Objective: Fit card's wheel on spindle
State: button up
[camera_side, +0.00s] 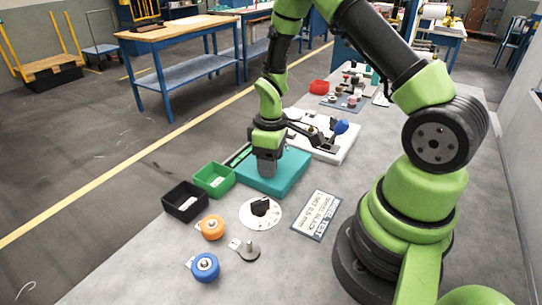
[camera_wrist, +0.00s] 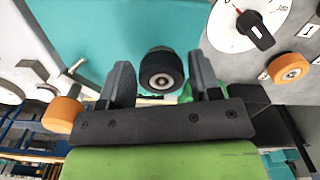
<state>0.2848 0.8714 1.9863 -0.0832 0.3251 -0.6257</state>
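In the side view my gripper (camera_side: 268,172) points down at the teal block (camera_side: 285,180). In the wrist view the two fingers (camera_wrist: 160,75) stand apart on either side of a black wheel (camera_wrist: 161,70) with a pale hub. Slim gaps show between wheel and fingers, and the wheel is hidden in the side view. A card (camera_side: 315,217) with printed lines lies at the front; its text is only partly legible and seems to include "BLACK". A thin metal pin (camera_wrist: 77,66), possibly the spindle, shows at the white board's edge (camera_wrist: 62,88).
Black (camera_side: 186,201) and green (camera_side: 214,179) bins stand left; another blue wheel (camera_side: 341,127) is behind.

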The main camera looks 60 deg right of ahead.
jog(key=shift+o, duration=1.3)
notch_tip(320, 180, up, 9)
jog(key=shift+f, duration=0.1)
jog(key=shift+r, duration=0.55)
jog(key=s+a+r+m+t, duration=0.2)
jog(key=a+r, duration=0.1)
jog(key=r, duration=0.3)
jog(key=s+a+r+m+t, duration=0.2)
jog(key=s+a+r, duration=0.1)
jog(key=r, duration=0.3)
jog(key=s+a+r+m+t+y, duration=0.2)
jog(key=s+a+r+m+t, duration=0.1)
jog(key=s, duration=0.5)
jog(key=shift+s+a+r, duration=0.4)
jog(key=shift+a+r, duration=0.5)
jog(key=shift+a, duration=0.1)
